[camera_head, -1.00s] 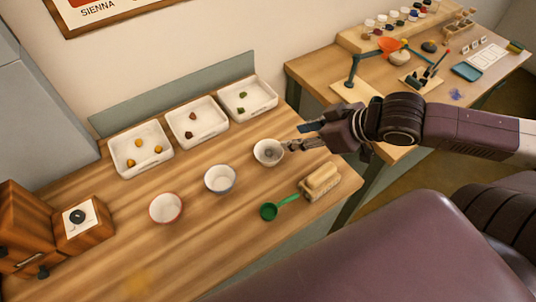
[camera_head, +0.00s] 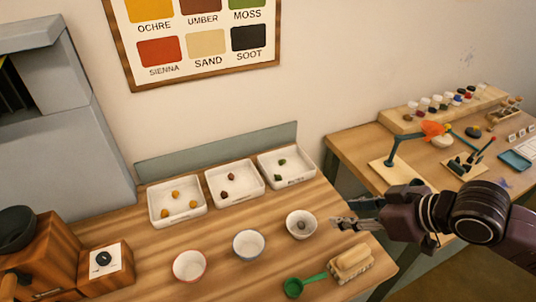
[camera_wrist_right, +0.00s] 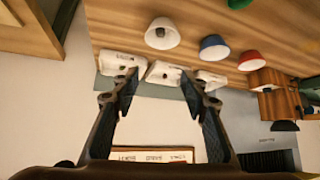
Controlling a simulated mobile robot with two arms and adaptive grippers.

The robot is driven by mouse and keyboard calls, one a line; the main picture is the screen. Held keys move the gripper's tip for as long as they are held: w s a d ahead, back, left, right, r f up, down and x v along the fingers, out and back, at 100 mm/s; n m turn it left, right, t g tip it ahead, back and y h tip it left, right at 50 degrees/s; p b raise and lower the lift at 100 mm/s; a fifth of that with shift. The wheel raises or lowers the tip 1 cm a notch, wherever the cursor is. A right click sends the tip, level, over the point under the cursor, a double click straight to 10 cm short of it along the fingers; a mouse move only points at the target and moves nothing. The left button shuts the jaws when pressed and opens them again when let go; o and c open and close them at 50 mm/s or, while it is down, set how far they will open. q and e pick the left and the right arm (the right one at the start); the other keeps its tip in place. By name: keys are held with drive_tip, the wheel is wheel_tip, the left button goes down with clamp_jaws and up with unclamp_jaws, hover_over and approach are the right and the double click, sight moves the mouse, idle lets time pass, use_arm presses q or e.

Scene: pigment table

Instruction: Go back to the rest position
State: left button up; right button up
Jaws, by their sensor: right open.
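My right gripper (camera_head: 355,213) is open and empty in the head view, to the right of the rightmost white bowl (camera_head: 301,224), which has a small dark thing in it. In the right wrist view the two fingers of the gripper (camera_wrist_right: 158,82) stand wide apart with nothing between them. Beyond them are the bowl with the dark thing (camera_wrist_right: 162,34) and white trays (camera_wrist_right: 165,72), apart from the fingers. My left gripper is not in view.
Trays with ochre (camera_head: 152,209), brown (camera_head: 212,192) and green (camera_head: 264,171) lumps line the back. A blue-rimmed bowl (camera_head: 248,244), red-rimmed bowl (camera_head: 189,266), green scoop (camera_head: 294,288) and brush (camera_head: 350,261) stand in front. A wooden grinder (camera_head: 40,243) is left; a second table (camera_head: 365,147) is right.

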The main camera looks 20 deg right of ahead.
drive_tip(key=w+d+f+m+h+b, duration=0.15)
drive_tip(key=d+f+m+h, duration=0.4)
drive_tip(key=d+f, duration=1.25)
drive_tip(key=s+d+f+m+g, duration=0.1)
drive_tip(key=s+d+f, duration=0.3)
drive_tip(key=f, duration=0.4)
drive_tip(key=s+d+f+m, duration=0.1)
drive_tip(key=s+d+f, duration=0.25)
drive_tip(key=f, duration=0.55)
drive_tip(key=s+a+f+g+b, duration=0.1)
drive_tip(key=s+a+f+g, duration=0.1)
drive_tip(key=s+a+f, duration=0.5)
drive_tip(key=s+a+f+g+b, duration=0.1)
drive_tip(key=s+f, duration=0.4)
drive_tip(key=f, duration=0.7)
drive_tip(key=s+a+f+n+g, duration=0.1)
drive_tip(key=s+a+f, duration=0.3)
drive_tip(key=a, duration=0.3)
drive_tip(key=s+a+f+n+g+y, duration=0.1)
drive_tip(key=s+a+f, duration=0.3)
drive_tip(key=a, duration=0.4)
drive_tip(key=s+a+f+n+g, duration=0.1)
drive_tip(key=s+a+f+n, duration=0.2)
drive_tip(key=s+a, duration=0.3)
drive_tip(key=shift+a+f+b, duration=0.4)
drive_tip(key=shift+a+f, duration=0.5)
drive_tip(key=shift+a, duration=0.1)
